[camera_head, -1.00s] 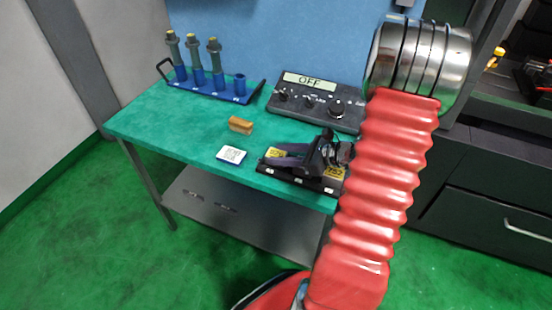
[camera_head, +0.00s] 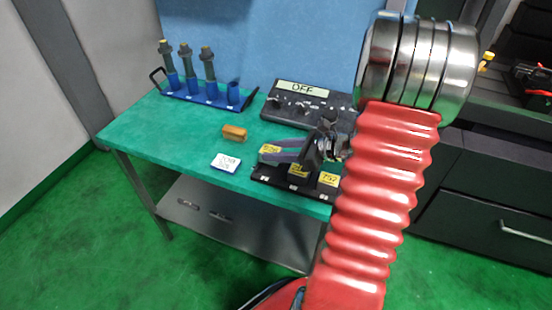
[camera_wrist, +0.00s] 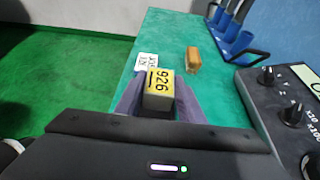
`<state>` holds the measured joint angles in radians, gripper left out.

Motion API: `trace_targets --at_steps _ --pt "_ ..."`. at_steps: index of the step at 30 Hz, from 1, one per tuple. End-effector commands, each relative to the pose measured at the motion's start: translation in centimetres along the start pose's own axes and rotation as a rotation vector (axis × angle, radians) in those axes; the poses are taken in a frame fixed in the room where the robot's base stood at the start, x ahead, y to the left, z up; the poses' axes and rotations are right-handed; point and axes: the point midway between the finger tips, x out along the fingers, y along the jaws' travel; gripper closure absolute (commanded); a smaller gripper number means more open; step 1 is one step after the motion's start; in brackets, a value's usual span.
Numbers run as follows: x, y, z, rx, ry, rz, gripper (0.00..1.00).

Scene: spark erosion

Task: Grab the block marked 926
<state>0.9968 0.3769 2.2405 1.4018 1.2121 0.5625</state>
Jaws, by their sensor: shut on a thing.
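The block marked 926 (camera_wrist: 158,92) has a yellow label with black digits and a pale body. It sits between the two grey-purple fingers of my gripper (camera_wrist: 160,104) in the wrist view. In the head view the same block (camera_head: 269,149) is at the tips of my gripper (camera_head: 275,153), raised above the left end of a black tray (camera_head: 262,176). My gripper is shut on it. The block's lower part is hidden by the fingers and wrist in the wrist view.
The black tray holds other yellow-labelled blocks (camera_head: 328,179). A white card (camera_head: 226,163) and an orange-brown block (camera_head: 234,132) lie on the green table (camera_head: 150,130). A control box reading OFF (camera_head: 305,100) and a blue rack with holders (camera_head: 205,95) stand behind.

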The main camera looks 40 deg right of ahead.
Motion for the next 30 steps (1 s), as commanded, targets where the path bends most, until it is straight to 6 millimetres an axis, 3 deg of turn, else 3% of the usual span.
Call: trace_targets --at_steps 6,12,30 --pt "-1.3 0.0 3.1 -0.004 -0.001 -0.001 0.96" --pt "-1.9 0.0 4.6 -0.001 -0.001 0.000 0.96" --pt "-2.0 0.0 4.8 0.000 -0.001 0.000 0.96"
